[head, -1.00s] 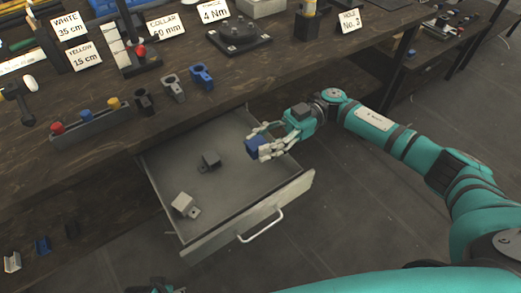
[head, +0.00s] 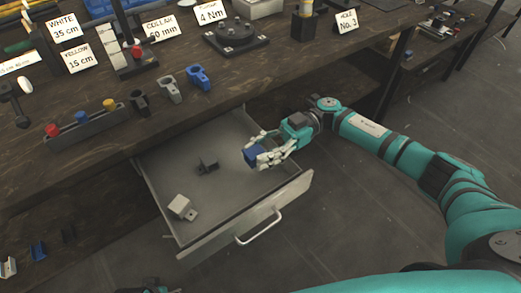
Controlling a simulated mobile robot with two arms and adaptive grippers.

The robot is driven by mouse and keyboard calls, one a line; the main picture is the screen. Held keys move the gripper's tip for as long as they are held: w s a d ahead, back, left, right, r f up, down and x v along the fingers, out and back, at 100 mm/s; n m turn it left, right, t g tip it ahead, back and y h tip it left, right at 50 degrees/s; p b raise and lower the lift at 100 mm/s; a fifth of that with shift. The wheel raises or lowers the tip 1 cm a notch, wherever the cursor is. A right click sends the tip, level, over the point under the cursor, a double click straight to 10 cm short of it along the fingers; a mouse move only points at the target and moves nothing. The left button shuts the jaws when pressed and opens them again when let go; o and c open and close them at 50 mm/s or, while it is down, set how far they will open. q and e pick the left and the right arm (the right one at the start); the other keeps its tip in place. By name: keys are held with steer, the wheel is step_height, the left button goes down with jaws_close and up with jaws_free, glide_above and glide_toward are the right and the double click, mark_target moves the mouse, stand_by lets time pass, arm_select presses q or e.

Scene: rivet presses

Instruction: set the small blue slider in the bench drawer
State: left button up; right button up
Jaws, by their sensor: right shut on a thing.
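The small blue slider (head: 252,156) is held between the fingers of my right gripper (head: 262,152). The gripper is shut on it, over the right part of the open bench drawer (head: 232,203). I cannot tell how far the slider is above the drawer floor. A dark grey slider (head: 208,163) and a light grey slider (head: 180,207) lie in the drawer, to the left of the gripper. My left gripper (head: 152,290) is barely in view at the bottom edge, and its fingers cannot be made out.
The drawer has a pale front with a handle (head: 258,228). Above it, the bench top holds a row of clamps, including a blue one (head: 198,77), a tray of coloured knobs (head: 85,127) and a dark round fixture (head: 236,36). Several small parts (head: 38,250) sit on a lower shelf at left.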

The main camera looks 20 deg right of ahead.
steer(key=shift+s+f, duration=0.15)
steer(key=shift+f, duration=0.3)
steer(key=o, duration=1)
steer(key=shift+f, duration=0.15)
arm_select(q)
steer(key=shift+w+a+r, duration=0.1)
steer(key=shift+r, duration=0.25)
arm_select(e)
steer(key=shift+d+r+p, duration=0.1)
steer(key=shift+r+p, duration=0.2)
steer(key=shift+r, duration=0.35)
arm_select(q)
steer(key=shift+r+b, duration=0.8)
steer(key=shift+r, duration=0.85)
arm_select(e)
steer(key=shift+r+v, duration=0.1)
steer(key=shift+v, duration=2.9)
steer(key=shift+r+v, duration=0.15)
steer(key=shift+v, duration=2.8)
